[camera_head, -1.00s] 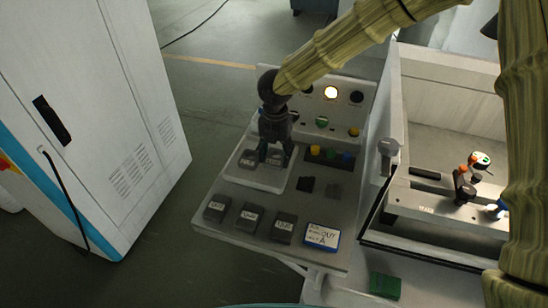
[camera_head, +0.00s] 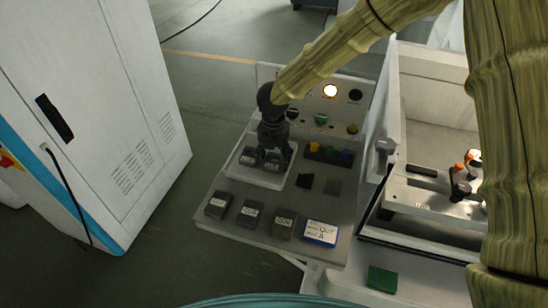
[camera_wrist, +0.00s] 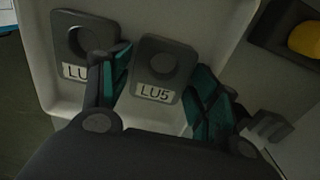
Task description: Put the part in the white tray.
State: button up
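The white tray (camera_head: 236,176) sits on the sloping grey panel. Two dark grey labelled parts are in it. The part marked LU5 (camera_wrist: 167,62) shows in the wrist view and appears to lie flat in the tray. The other part (camera_wrist: 85,38), with a round hole and a label partly hidden by a finger, lies to its left. My gripper (camera_head: 273,160) is down over the tray. In the wrist view my gripper (camera_wrist: 155,95) is open, with its teal-padded fingers on either side of the LU5 part and a gap on the right.
Several labelled dark blocks (camera_head: 249,213) stand along the panel's front edge, beside a blue-edged card (camera_head: 320,233). A machine wall (camera_head: 385,150) rises further right. A white cabinet (camera_head: 110,130) stands left.

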jog(key=shift+r, duration=0.1)
notch_tip(320, 180, up, 12)
jog(key=b, duration=0.2)
jog(key=shift+b, duration=0.4)
jog(key=shift+d, duration=0.1)
dwell(0.4)
